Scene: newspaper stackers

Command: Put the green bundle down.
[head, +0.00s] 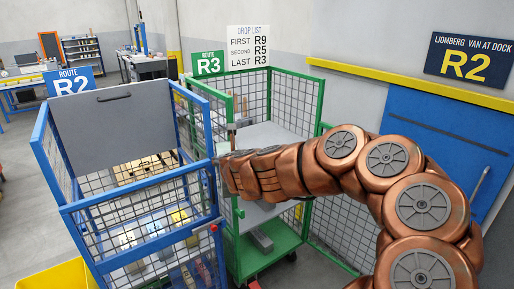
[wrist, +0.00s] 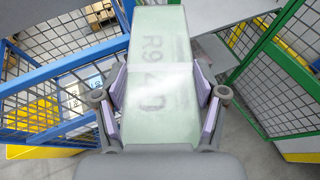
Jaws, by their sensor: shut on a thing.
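The pale green bundle (wrist: 160,55) fills the middle of the wrist view, with dark lettering that starts "R9" and a pale, shiny band across it. In the head view my arm's end (head: 226,176) is between the blue R2 cage (head: 68,208) and the green R3 cage (head: 300,72), close to the blue cage's corner. The bundle is hard to make out there, mostly hidden by my arm. In the wrist view, blue mesh is at left and green frame at right.
The blue cage holds several bundles low down, behind mesh. The green cage has a grey shelf (head: 262,135) and a grey block (head: 261,241) low inside. A drop list (head: 248,47) reads R9, R5, R3. A dock sign (head: 468,60) reads R2. A yellow bin (head: 58,276) is front left.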

